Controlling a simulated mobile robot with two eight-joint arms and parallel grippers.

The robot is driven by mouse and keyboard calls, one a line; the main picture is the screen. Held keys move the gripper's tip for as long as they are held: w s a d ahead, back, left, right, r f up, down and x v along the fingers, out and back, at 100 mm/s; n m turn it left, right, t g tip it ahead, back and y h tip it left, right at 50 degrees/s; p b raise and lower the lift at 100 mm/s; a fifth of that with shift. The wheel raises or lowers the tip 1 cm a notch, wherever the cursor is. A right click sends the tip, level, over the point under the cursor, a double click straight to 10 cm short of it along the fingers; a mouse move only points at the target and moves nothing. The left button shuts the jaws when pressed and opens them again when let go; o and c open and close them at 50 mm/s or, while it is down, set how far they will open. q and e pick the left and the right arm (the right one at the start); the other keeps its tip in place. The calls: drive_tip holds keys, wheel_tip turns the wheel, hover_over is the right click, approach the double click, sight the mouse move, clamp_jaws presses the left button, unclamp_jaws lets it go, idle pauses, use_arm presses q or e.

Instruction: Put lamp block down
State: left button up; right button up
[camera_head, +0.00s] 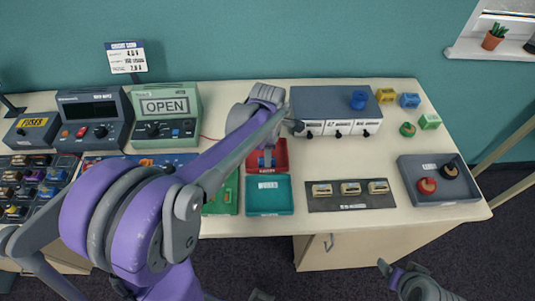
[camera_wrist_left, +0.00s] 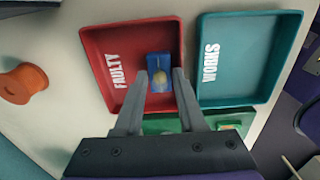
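The blue lamp block (camera_wrist_left: 160,66) with a pale round lamp is between the fingertips of my left gripper (camera_wrist_left: 165,74), which look closed against its sides. The block is over or in the red tray marked FAULTY (camera_wrist_left: 97,45); whether it touches the tray floor I cannot tell. In the head view, my left arm reaches over the table and its gripper (camera_head: 268,150) points down into the red tray (camera_head: 281,150), with a bit of blue at the tips. My right gripper (camera_head: 388,270) is low at the right, off the table's front edge; its fingers are unclear.
A teal tray marked WORKS (camera_wrist_left: 247,90) stands beside the red tray, nearer the table's front. A green board (camera_head: 222,203) lies left of it. An orange spool (camera_wrist_left: 24,84) is near the red tray.

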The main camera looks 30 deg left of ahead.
use_arm(q)
drive_tip(key=shift+s+d+f, duration=0.15)
drive_tip(key=shift+s+f, duration=0.1)
drive_tip(key=shift+f, duration=0.05)
drive_tip(key=shift+r, duration=0.3)
wheel_tip(320, 180, up, 13)
drive_tip(key=p, duration=0.2)
drive_tip(key=s+d+f+m+t, duration=0.1)
drive_tip(key=s+d+f+m, duration=0.1)
drive_tip(key=s+m, duration=0.2)
drive_tip(key=s+d+f+m+t, duration=0.2)
drive_tip(key=s+f+m, duration=0.1)
drive_tip(key=m, duration=0.8)
drive_tip(key=s+d+f+m+t, duration=0.2)
drive_tip(key=s+f+m, duration=0.1)
drive_tip(key=s+m, duration=0.2)
drive_tip(key=shift+s+d+f+m, duration=0.1)
drive_tip(key=shift+s+f+m, duration=0.1)
drive_tip(key=shift+m, duration=0.45)
drive_tip(key=shift+s+d+f+m, duration=0.1)
drive_tip(key=shift+s+m, duration=0.05)
drive_tip(key=shift+m, duration=0.5)
drive_tip(key=shift+s+d+f+m+t, duration=0.1)
drive_tip(key=shift+s+f+m+t, duration=0.3)
drive_tip(key=shift+m, duration=0.5)
use_arm(e)
drive_tip(key=shift+w+r, duration=0.25)
drive_tip(key=shift+r, duration=0.35)
drive_tip(key=shift+w+r, duration=0.25)
drive_tip(key=shift+r, duration=0.3)
